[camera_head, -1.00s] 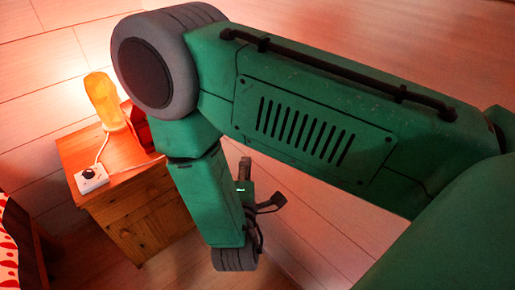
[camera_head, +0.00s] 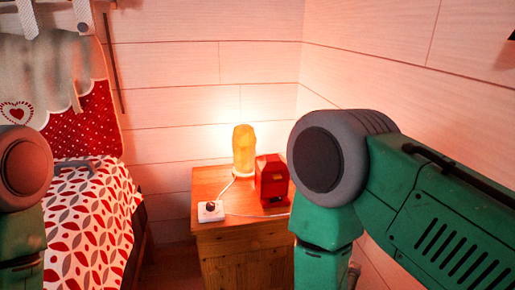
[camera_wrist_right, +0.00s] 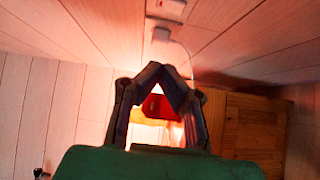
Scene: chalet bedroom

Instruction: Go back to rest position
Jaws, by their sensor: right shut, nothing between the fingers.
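My right gripper (camera_wrist_right: 154,72) shows in the right wrist view with its two dark fingers meeting at the tips, shut and empty. In the head view my green right arm hangs down at the right, and the gripper itself is mostly hidden or below the frame. Part of my left arm shows at the left edge; its gripper is out of view. In the wrist view a red box (camera_wrist_right: 158,106) and a bright glow show beyond the fingers, apart from them as far as I can tell.
A wooden nightstand (camera_head: 240,238) carries a glowing yellow lamp (camera_head: 244,150), the red box (camera_head: 271,180) and a white switch box (camera_head: 210,211) with a cable. A bed with a red-and-white patterned cover (camera_head: 90,225) is at left. Plank walls close the corner.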

